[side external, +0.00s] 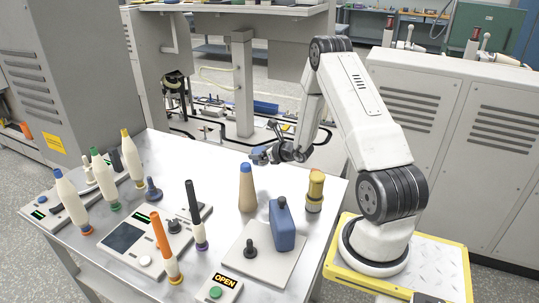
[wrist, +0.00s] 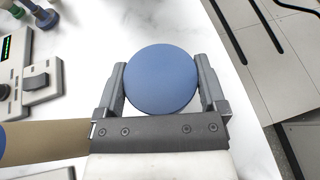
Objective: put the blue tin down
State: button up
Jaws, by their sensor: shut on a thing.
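My gripper (side external: 264,157) is over the far part of the table in the side view. It is shut on the blue tin, whose round, plain blue face (wrist: 162,80) shows between the two fingers in the wrist view. In the side view the tin (side external: 258,151) is a small blue patch at the fingertips, partly hidden by the gripper. The pale table top (side external: 215,160) lies below. I cannot tell how high the tin is above it.
A tan cone with a blue top (side external: 247,190) stands near the gripper. Several cones and control boxes fill the left side. The far table edge is close to the gripper.

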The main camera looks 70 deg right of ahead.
jog(key=shift+f, duration=0.2)
jog(key=shift+f, duration=3.15)
jog(key=shift+f, duration=0.55)
jog(key=o, duration=1)
jog(key=shift+r, duration=0.1)
jog(key=shift+r, duration=0.85)
jog(key=shift+s+a+r, duration=1.3)
jog(key=shift+s+r, duration=0.55)
jog(key=shift+s, duration=0.1)
jog(key=shift+s+a+r, duration=1.3)
jog(key=shift+s+r, duration=0.5)
jog(key=shift+s, duration=0.1)
jog(key=shift+s+a+r, duration=1.3)
jog(key=shift+s+r, duration=0.55)
jog(key=shift+s, duration=0.1)
